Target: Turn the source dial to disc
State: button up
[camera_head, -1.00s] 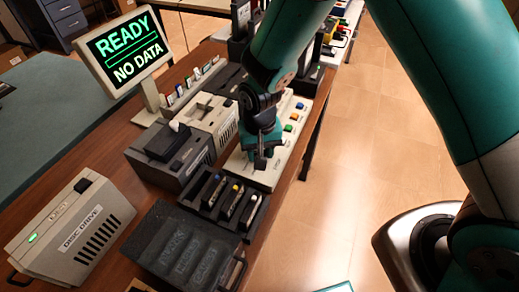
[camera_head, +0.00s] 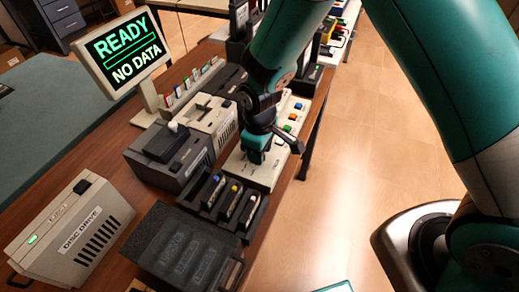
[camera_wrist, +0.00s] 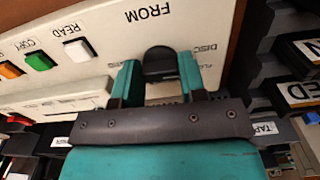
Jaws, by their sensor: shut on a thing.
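The source dial (camera_wrist: 160,62) is a dark knob on a cream control panel (camera_wrist: 70,55), between the two teal fingers of my gripper (camera_wrist: 161,84) in the wrist view. The fingers are shut on it. The word FROM stands upside down near it, and a DISC label shows just right of the fingers. I cannot tell which label the knob points to. In the head view my gripper (camera_head: 256,157) is low over the near end of the same panel (camera_head: 265,175), and it hides the dial.
White, green and orange buttons (camera_wrist: 38,61) line the panel. A black tray of cartridges (camera_head: 225,203), a dark case (camera_head: 185,250) and a disc drive (camera_head: 75,235) stand nearby. The screen (camera_head: 122,50) reads READY, NO DATA. Open floor lies right of the table.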

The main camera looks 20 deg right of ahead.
jog(key=shift+w+n, duration=0.1)
jog(key=shift+n, duration=1)
jog(key=o, duration=0.9)
jog(key=shift+r, duration=0.1)
notch_tip(320, 180, up, 17)
jog(key=shift+r+b, duration=0.15)
jog(key=shift+b, duration=0.3)
